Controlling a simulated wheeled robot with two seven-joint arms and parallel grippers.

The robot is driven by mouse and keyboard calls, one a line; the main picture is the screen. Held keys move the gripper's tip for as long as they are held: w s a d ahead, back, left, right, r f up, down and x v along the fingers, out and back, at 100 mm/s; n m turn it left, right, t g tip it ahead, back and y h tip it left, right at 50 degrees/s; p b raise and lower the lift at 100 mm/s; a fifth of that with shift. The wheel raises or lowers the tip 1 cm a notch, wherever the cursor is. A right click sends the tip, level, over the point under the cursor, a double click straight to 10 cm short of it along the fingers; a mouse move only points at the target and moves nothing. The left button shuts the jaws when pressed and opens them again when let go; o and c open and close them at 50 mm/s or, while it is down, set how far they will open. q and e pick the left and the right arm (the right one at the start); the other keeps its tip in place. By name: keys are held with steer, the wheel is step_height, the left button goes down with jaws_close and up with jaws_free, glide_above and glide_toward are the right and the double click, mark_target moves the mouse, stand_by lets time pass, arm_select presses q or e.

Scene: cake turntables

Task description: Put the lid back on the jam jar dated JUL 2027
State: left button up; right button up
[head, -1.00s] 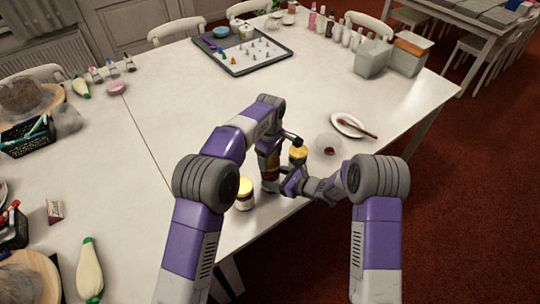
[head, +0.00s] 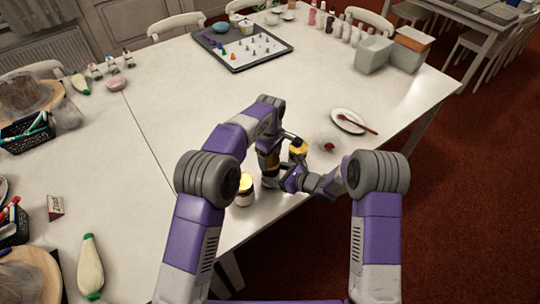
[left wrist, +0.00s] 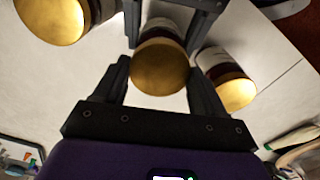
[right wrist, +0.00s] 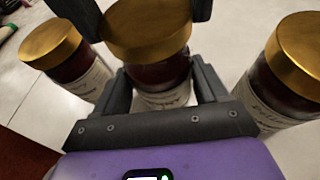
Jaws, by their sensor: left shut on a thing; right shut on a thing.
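My left gripper (left wrist: 157,85) is shut on the gold lid (left wrist: 160,66) of the middle jam jar. My right gripper (right wrist: 163,92) is shut on that jar's glass body (right wrist: 160,76), below the lid. The jar is upright with dark jam and a white label; the lid sits on its top. I cannot tell whether it is fully seated. The arms mostly hide this jar in the head view. One gold-lidded jar (head: 244,192) stands to its left, another (head: 298,150) to its right. Their lids show in the left wrist view too. No date is readable.
A glass bowl with something red in it (head: 328,147) and a white plate with a brown utensil (head: 347,117) lie right of the jars. A grey tray (head: 222,61) is farther back. The middle of the white table is clear.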

arm_select(q)
steer(key=shift+f, duration=0.6)
arm_select(e)
jaws_close()
arm_select(q)
steer(key=m, duration=0.6)
steer(key=shift+m, duration=0.3)
steer(key=m, duration=0.5)
steer(key=shift+m, duration=0.4)
steer(key=m, duration=0.5)
steer(key=shift+m, duration=0.4)
steer(key=m, duration=0.3)
steer(key=shift+m, duration=0.4)
steer(key=m, duration=0.3)
steer(key=shift+m, duration=0.4)
steer(key=m, duration=0.6)
steer(key=o, duration=1.2)
steer(key=shift+c, duration=0.2)
